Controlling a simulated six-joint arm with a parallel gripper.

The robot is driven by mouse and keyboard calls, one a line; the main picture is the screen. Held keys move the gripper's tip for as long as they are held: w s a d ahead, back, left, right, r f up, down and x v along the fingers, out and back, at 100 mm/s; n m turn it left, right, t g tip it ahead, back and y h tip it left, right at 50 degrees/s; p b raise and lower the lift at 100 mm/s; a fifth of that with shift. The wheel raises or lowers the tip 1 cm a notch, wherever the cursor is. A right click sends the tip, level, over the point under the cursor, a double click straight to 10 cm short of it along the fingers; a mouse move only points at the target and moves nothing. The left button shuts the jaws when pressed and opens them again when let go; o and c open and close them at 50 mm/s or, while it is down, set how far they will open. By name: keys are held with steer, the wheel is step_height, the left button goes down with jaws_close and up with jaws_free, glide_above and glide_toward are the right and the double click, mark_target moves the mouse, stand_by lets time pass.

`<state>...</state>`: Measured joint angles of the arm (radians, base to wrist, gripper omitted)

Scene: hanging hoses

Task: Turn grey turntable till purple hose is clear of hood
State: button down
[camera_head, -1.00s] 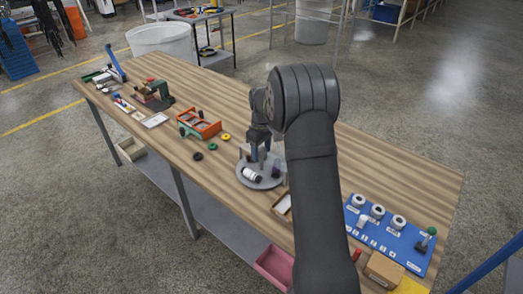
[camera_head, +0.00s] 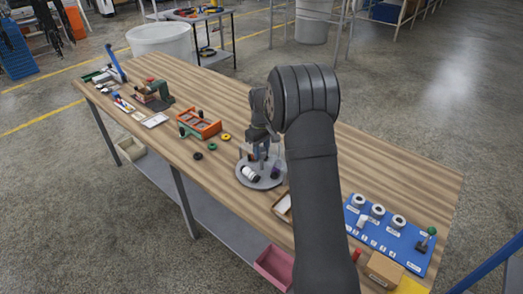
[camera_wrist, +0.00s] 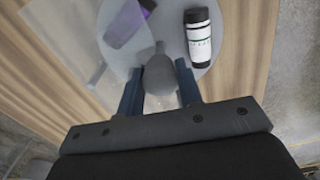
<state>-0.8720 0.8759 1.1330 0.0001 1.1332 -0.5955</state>
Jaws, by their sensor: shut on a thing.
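The grey turntable (camera_head: 243,180) is a round disc on the wooden table, and its edge also shows in the wrist view (camera_wrist: 205,62). My gripper (camera_wrist: 160,88) is shut on the turntable's grey knob (camera_wrist: 159,72), with one finger on each side. The purple hose (camera_wrist: 124,24) is a short purple piece on the disc, upper left in the wrist view; it is small and dark in the head view (camera_head: 276,171). The clear hood (camera_wrist: 85,45) covers the left of the wrist view and appears to overlap part of the purple piece.
A white-and-black bottle (camera_wrist: 198,38) lies on the disc, right of the knob. An orange tray (camera_head: 200,124) and small rings (camera_head: 212,146) are left of the turntable. A blue board (camera_head: 385,240) lies farther right.

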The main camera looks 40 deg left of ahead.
steer(key=shift+m, duration=2.9)
steer(key=shift+r+m, duration=0.1)
steer(key=shift+m, duration=8.4)
steer(key=c, duration=1)
jaws_free()
